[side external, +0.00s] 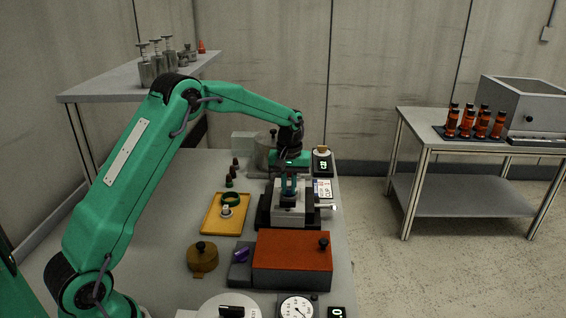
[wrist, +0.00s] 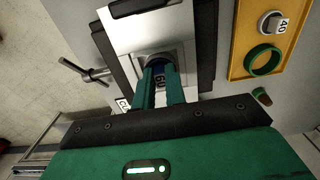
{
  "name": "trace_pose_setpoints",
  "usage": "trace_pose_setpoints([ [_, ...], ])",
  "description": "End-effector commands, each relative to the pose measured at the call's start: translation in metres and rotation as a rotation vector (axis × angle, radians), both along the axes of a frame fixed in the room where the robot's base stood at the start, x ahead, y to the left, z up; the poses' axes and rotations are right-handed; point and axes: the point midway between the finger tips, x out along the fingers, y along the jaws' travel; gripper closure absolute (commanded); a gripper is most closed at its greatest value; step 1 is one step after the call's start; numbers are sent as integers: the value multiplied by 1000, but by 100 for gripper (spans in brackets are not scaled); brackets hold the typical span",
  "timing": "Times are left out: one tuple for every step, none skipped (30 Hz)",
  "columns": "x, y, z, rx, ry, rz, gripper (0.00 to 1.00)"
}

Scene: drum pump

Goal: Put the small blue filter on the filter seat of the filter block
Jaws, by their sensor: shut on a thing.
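My gripper (side external: 289,186) points down over the metal filter block (side external: 290,217), which has a pale top and dark sides. The filter is upright at the round seat (wrist: 158,58) in the block's pale metal face (wrist: 150,30). The fingers hide much of the filter and seat. I cannot tell whether the filter touches the seat or hovers just above it.
A yellow tray (side external: 211,226) left of the block holds a green ring (side external: 230,199) and a white part marked 40 (wrist: 272,22). A T-handle (wrist: 88,72) sticks out of the block's side. An orange-topped box (side external: 292,258) stands in front.

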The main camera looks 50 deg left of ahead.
Motion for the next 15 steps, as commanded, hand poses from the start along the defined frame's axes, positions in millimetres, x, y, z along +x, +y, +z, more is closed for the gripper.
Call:
trace_pose_setpoints([
  [0,0,-1,-1,1,0,100],
  [0,0,-2,-1,1,0,100],
  [0,0,-2,-1,1,0,100],
  [0,0,-2,-1,1,0,100],
  [0,0,-2,-1,1,0,100],
  [0,0,-2,0,1,0,100],
  [0,0,-2,0,1,0,100],
  [0,0,-2,0,1,0,86],
  [0,0,-2,0,1,0,78],
  [0,0,-2,0,1,0,72],
  [0,0,-2,0,1,0,66],
  [0,0,-2,-1,2,1,62],
  [0,0,-2,-1,2,1,62],
  [-1,0,-2,0,3,1,62],
  [-1,0,-3,-1,4,1,62],
])
